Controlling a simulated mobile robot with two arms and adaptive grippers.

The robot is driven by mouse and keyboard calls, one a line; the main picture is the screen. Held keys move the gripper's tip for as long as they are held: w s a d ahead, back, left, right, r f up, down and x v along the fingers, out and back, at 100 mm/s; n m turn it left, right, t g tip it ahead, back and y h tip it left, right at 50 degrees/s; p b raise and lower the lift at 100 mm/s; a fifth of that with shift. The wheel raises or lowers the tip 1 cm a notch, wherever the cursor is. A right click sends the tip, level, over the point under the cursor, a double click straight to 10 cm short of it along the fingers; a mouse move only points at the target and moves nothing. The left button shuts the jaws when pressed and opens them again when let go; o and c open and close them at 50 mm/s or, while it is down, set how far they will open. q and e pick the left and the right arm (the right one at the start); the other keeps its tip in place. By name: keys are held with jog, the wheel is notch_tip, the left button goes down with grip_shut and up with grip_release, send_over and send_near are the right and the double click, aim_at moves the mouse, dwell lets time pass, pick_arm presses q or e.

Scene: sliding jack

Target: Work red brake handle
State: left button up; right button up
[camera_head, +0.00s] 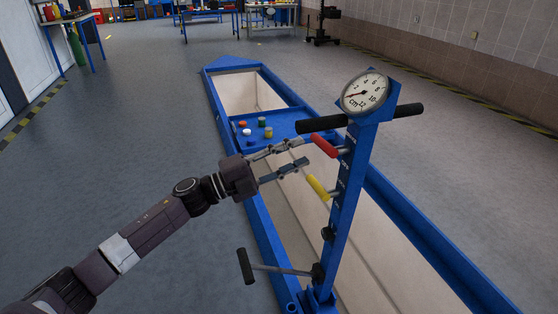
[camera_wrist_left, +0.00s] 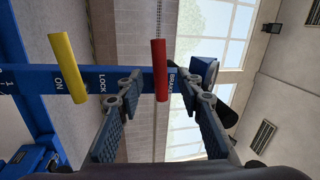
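The red brake handle (camera_head: 324,146) sticks out to the left from the upper part of the blue jack post (camera_head: 350,180), below the gauge. My left gripper (camera_head: 305,154) is open and empty, with its fingertips just left of the red handle. In the left wrist view the red handle (camera_wrist_left: 160,70) stands upright in the picture between the two spread finger pads (camera_wrist_left: 158,90), beside the label BRAKE. I see no clear contact. My right gripper is in neither view.
A yellow handle (camera_head: 318,187) sits below the red one on the post. A round gauge (camera_head: 365,93) and black crossbar grips top the post. A black-gripped lever (camera_head: 245,266) juts left lower down. Colored caps lie on a blue tray (camera_head: 284,129) behind the gripper.

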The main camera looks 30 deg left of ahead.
pick_arm(q)
jog(key=v, duration=0.4)
jog(key=shift+s+a, duration=0.2)
jog(key=shift+s, duration=0.05)
